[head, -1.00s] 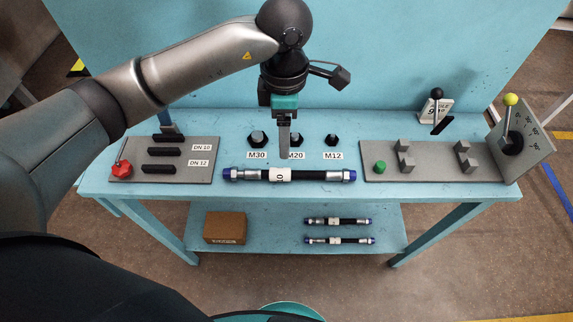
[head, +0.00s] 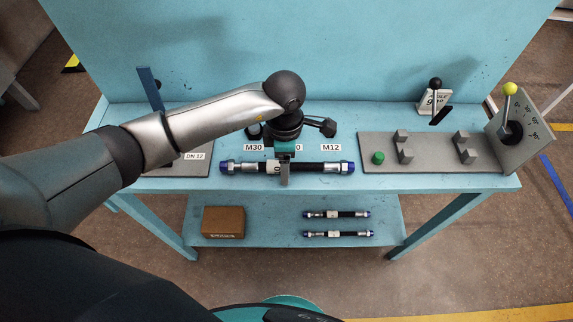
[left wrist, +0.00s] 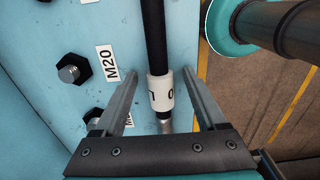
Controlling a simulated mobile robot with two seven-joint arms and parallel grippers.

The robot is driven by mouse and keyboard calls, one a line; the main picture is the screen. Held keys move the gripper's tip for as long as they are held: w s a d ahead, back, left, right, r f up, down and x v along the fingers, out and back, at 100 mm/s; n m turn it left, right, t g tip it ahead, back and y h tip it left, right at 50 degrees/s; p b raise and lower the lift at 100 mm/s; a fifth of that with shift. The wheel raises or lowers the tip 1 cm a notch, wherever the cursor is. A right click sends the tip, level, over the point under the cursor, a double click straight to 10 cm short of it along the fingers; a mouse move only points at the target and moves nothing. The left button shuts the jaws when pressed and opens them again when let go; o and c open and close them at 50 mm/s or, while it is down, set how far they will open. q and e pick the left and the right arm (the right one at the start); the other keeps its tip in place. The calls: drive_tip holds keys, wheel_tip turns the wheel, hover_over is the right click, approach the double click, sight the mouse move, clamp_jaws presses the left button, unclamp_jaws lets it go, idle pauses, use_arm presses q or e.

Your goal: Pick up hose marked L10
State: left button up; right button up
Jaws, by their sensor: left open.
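A black hose (head: 312,168) with silver fittings and blue end caps lies across the front of the tabletop. It has a white label with partly readable characters, including a 0. In the left wrist view the hose (left wrist: 156,40) runs between the fingers, with its label (left wrist: 161,93) near them. My left gripper (head: 284,182) is open at the hose, just right of the label in the head view. In the left wrist view the open left gripper (left wrist: 161,75) has its fingers on either side of the hose, apart from it. My right gripper is not in view.
Two smaller hoses (head: 337,214) (head: 338,234) and a brown box (head: 223,222) are on the lower shelf. A grey fixture plate (head: 430,160) with blocks and a green knob is at right. A bolt (left wrist: 72,69) stands behind the hose by the M20 label.

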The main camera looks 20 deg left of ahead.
use_arm(q)
clamp_jaws()
idle(0.6)
